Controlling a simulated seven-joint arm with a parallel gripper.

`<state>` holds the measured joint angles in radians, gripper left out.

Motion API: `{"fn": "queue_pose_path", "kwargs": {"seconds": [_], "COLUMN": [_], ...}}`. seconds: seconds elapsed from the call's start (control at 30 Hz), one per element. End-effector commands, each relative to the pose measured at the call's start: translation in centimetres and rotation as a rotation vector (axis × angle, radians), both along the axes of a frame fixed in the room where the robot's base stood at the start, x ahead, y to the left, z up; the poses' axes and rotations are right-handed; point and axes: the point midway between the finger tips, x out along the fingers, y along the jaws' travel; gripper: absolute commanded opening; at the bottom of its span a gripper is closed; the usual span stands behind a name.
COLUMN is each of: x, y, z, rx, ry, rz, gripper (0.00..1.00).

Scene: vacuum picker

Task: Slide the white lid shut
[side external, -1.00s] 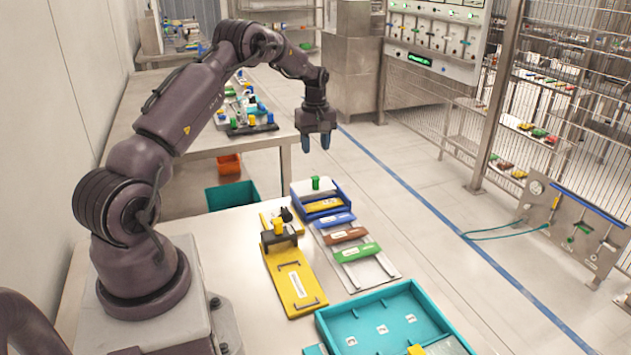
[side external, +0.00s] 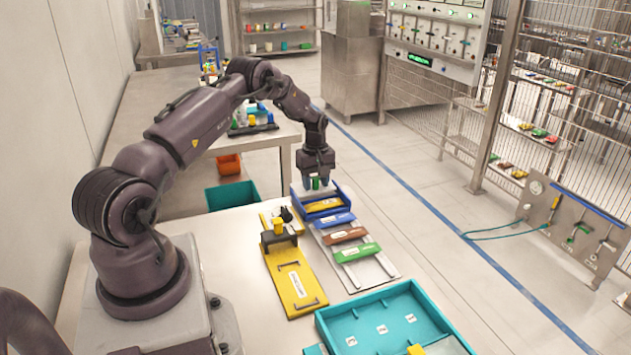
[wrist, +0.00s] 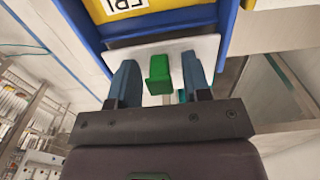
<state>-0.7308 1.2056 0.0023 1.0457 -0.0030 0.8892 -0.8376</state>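The white lid (wrist: 205,48) has a green knob (wrist: 160,73) on it and sits at the far end of a blue box (wrist: 228,20). In the side view, the white lid (side external: 340,188) and the blue box (side external: 322,207) are at the far end of the table, partly hidden by my gripper. My gripper (wrist: 158,80) is open, with one blue finger on each side of the green knob and a gap visible on both sides. It also shows in the side view (side external: 316,183), pointing down at the knob. A yellow labelled part (wrist: 165,10) shows inside the blue box.
Blue, brown and green bars (side external: 357,252) lie on a pale plate in front of the box. A yellow board (side external: 292,280) with a dark bracket lies to the left. A teal tray (side external: 385,325) stands at the near edge.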

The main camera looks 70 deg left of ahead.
Motion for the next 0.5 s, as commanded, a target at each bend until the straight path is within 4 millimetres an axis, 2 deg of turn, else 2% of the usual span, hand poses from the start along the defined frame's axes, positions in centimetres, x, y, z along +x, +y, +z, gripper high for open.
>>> {"fn": "queue_pose_path", "kwargs": {"seconds": [0.03, 0.17, 0.2, 0.37, 0.5], "x": [0.0, 0.0, 0.0, 0.0, 0.2], "y": [0.0, 0.0, 0.0, -0.2, -1.8], "z": [0.0, 0.0, 0.0, 0.0, 0.1], "rx": [0.0, 0.0, 0.0, -0.001, -0.001], "ry": [0.0, 0.0, 0.0, 0.001, 0.002], "rz": [0.0, 0.0, 0.0, -0.001, -0.006], "gripper": [0.33, 0.03, 0.0, 0.0, 0.0]}}
